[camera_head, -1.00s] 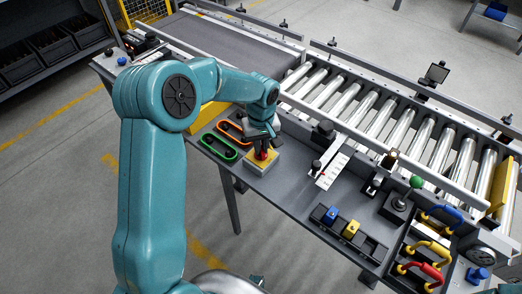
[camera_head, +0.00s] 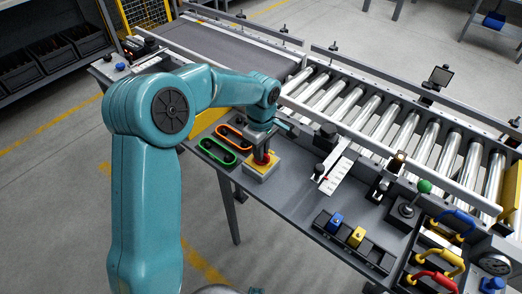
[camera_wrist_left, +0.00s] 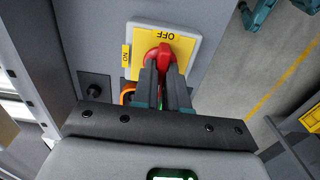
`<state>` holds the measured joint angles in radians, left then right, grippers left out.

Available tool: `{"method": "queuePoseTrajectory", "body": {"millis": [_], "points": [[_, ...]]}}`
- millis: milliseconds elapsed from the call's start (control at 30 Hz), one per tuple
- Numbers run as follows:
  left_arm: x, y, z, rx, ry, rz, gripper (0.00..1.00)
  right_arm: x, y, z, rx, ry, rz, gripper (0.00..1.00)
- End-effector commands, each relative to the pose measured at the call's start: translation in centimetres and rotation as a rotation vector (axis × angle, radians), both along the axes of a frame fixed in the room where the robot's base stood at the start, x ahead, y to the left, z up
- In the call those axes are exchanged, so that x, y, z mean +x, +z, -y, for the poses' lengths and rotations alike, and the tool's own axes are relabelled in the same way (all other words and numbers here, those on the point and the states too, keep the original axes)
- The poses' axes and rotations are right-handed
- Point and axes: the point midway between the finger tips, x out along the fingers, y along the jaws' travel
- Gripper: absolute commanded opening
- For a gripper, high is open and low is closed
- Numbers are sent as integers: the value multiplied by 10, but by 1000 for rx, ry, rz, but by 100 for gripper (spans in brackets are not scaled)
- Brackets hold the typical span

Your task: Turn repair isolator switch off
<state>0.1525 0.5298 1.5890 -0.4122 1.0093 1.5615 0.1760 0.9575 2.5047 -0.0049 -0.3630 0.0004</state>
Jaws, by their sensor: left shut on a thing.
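The repair isolator switch (camera_head: 260,172) is a yellow and grey box with a red handle, on the table's near edge left of centre. In the left wrist view its yellow plate (camera_wrist_left: 184,46) reads OFF at the top, upside down, and ON at the left, turned sideways. The red handle (camera_wrist_left: 163,52) lies just below the OFF label. My left gripper (camera_head: 262,153) is over the switch, its fingers (camera_wrist_left: 163,82) shut on the handle and hiding part of it. My right gripper is not in view.
Green and orange oval rings (camera_head: 218,151) lie just left of the switch. A white scale plate with a slider (camera_head: 333,177) stands to the right. A rail with blue and yellow blocks (camera_head: 350,243) is at the near right, with a roller conveyor (camera_head: 400,125) behind.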

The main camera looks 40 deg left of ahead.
Motion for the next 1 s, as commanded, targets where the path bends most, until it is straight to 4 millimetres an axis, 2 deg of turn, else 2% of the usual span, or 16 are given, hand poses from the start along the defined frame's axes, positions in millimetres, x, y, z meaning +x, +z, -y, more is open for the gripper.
{"method": "queuePoseTrajectory", "body": {"millis": [467,500,567,867,1000], "points": [[2,4,0,0,17,10,0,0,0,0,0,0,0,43],[2,4,-1,1,17,10,19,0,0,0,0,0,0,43],[2,4,-1,1,17,10,38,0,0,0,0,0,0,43],[1,2,0,1,14,4,38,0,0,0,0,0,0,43],[2,16,0,1,14,7,38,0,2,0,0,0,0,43]]}}
